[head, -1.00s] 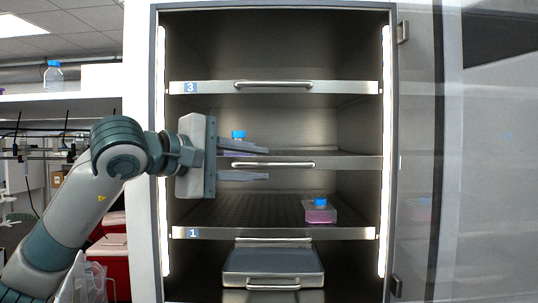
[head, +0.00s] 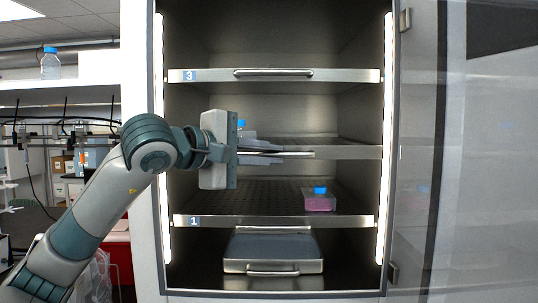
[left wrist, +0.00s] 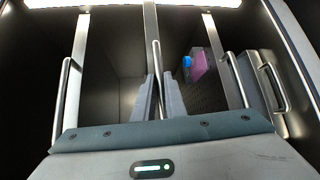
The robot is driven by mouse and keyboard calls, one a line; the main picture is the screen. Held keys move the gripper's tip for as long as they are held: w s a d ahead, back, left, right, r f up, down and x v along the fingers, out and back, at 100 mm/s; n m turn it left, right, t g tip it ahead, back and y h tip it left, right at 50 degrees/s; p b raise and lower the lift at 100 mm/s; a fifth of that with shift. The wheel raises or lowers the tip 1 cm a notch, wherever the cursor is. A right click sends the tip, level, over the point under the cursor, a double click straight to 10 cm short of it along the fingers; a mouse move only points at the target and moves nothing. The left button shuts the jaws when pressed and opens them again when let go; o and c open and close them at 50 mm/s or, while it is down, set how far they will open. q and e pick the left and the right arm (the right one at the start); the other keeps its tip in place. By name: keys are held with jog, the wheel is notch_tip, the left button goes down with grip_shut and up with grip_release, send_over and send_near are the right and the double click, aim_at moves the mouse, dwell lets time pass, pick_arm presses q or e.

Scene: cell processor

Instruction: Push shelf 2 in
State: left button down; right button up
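Shelf 2 (head: 350,153) is the middle shelf of the steel cabinet, between the shelves marked 3 and 1. Its metal front bar and handle (head: 302,154) face me, the handle's left part hidden by my fingers. My left gripper (head: 278,152) is at that handle, its two fingers close together on either side of it. In the left wrist view the handle (left wrist: 155,58) runs between the fingers (left wrist: 159,92), which look shut on it. A blue-capped bottle (head: 241,125) stands on shelf 2, mostly hidden behind the gripper. My right gripper is not in view.
Shelf 3 (head: 345,76) is above, and shelf 1 (head: 260,221) below carries a pink flask (head: 319,203) with a blue cap. A grey tray-like unit with handles (head: 272,267) sits at the bottom. The glass door (head: 422,120) stands at the right. Lit side strips frame the opening.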

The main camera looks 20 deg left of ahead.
pick_arm(q)
jog(key=shift+w, duration=0.15)
jog(key=w, duration=0.1)
jog(key=w+a, duration=0.1)
jog(key=w, duration=0.1)
jog(key=shift+w+a+r+b, duration=0.1)
jog(key=shift+w+r+b, duration=0.1)
jog(key=shift+b, duration=0.2)
jog(key=c, duration=2)
grip_release()
jog(key=shift+c, duration=0.2)
jog(key=shift+o, duration=1.1)
jog(key=shift+w+f, duration=0.2)
jog(key=shift+w, duration=0.05)
